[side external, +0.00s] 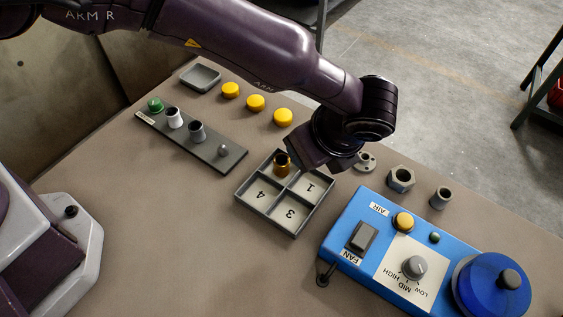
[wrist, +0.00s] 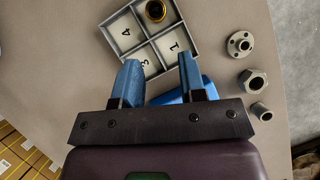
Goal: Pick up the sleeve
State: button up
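The sleeve, a short grey metal tube (side external: 442,197), stands on the bench at the right, beyond the blue control box. In the wrist view the sleeve (wrist: 261,111) is to the right of my gripper (wrist: 160,65), well apart from it. My gripper's two blue fingers are spread with nothing between them. They hang above the bench near the numbered tray. In the side view the fingers are hidden behind my wrist.
A hex nut (side external: 401,178) and a flange (side external: 366,162) stand near the sleeve. The blue control box (side external: 340,240) is in front of them. The four-part tray (side external: 268,215) holds a brass ring (side external: 282,165). Yellow caps (side external: 256,102) and a rack (side external: 228,157) lie left.

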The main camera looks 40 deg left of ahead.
aim_at(283, 160)
jog(key=shift+m, duration=0.4)
jog(key=x, duration=1.3)
jog(key=shift+s+a, duration=0.2)
jog(key=shift+a, duration=0.2)
jog(key=shift+r, duration=0.1)
jog(key=c, duration=0.6)
jog(key=shift+r, duration=0.1)
